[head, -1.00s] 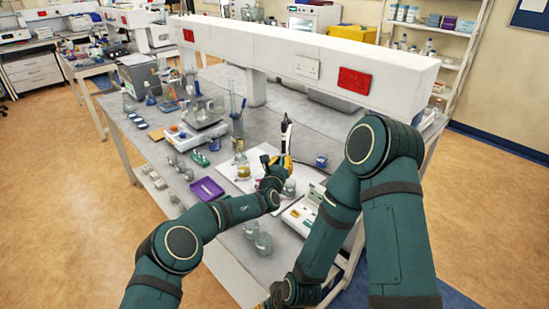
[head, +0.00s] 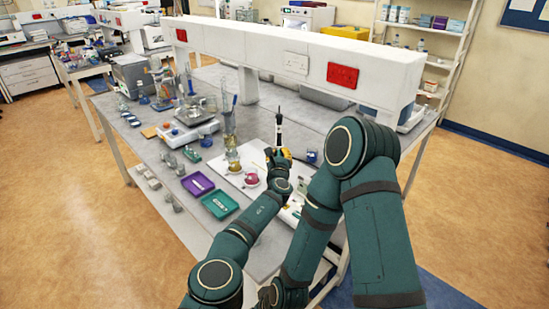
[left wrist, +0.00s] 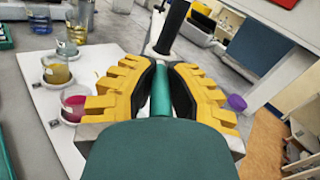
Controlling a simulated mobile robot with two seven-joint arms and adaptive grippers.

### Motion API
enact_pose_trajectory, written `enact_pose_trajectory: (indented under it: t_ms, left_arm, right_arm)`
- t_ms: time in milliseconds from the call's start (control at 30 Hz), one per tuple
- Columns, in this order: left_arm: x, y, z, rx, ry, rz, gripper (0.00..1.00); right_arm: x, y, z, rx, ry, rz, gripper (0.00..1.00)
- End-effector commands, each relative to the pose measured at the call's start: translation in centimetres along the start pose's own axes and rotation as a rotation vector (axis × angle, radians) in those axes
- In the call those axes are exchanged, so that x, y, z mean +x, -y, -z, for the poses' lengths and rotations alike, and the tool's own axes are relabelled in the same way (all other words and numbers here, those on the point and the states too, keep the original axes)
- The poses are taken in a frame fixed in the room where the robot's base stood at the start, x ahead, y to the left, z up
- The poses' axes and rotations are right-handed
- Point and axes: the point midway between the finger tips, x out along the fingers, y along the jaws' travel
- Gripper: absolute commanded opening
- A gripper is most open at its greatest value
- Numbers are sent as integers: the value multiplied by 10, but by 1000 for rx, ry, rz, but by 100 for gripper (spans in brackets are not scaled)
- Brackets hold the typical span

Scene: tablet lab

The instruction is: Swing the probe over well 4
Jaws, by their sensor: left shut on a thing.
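The probe, a dark upright rod with a pale band (head: 279,128), stands above the white board (head: 262,162). Its black shaft shows at the top of the left wrist view (left wrist: 173,28). My left gripper (head: 278,154) is at the probe's lower end. In the left wrist view its yellow fingers (left wrist: 160,90) are shut on a teal bar (left wrist: 161,92) that points towards the black shaft. A vessel with yellow liquid (left wrist: 57,72) and one with pink liquid (left wrist: 74,107) stand on the board left of the gripper. I cannot read well numbers. My right gripper is mostly hidden low in the head view.
A purple tray (head: 197,183) and a green tray (head: 220,206) lie left of the board. A balance (head: 190,130) and glassware stand farther back. A white overhead shelf (head: 270,58) runs along the bench. A small blue-purple vessel (head: 312,157) stands right of the gripper.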

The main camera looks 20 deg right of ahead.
Motion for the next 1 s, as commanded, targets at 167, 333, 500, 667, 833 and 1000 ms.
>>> enact_pose_trajectory:
  t_ms: [167, 333, 500, 667, 833, 1000]
  left_arm:
    - [0, 5, -5, 4, 7, -12, 0]
    - [0, 6, -2, 3, 2, -14, 0]
    - [0, 6, -1, 3, -1, -13, 0]
    - [-1, 6, 1, 2, -2, -12, 23]
    - [-1, 6, 2, 2, -5, -12, 47]
    - [-1, 5, 4, 1, -7, -12, 47]
  right_arm:
    - [3, -1, -1, 0, 0, -1, 47]
    - [4, -2, -1, 1, 0, -1, 47]
    - [4, -2, -1, 1, 0, -1, 47]
    - [4, -2, -1, 1, 0, -1, 47]
    - [4, -2, -1, 1, -1, -1, 47]
    - [4, -2, -1, 1, -1, -1, 47]
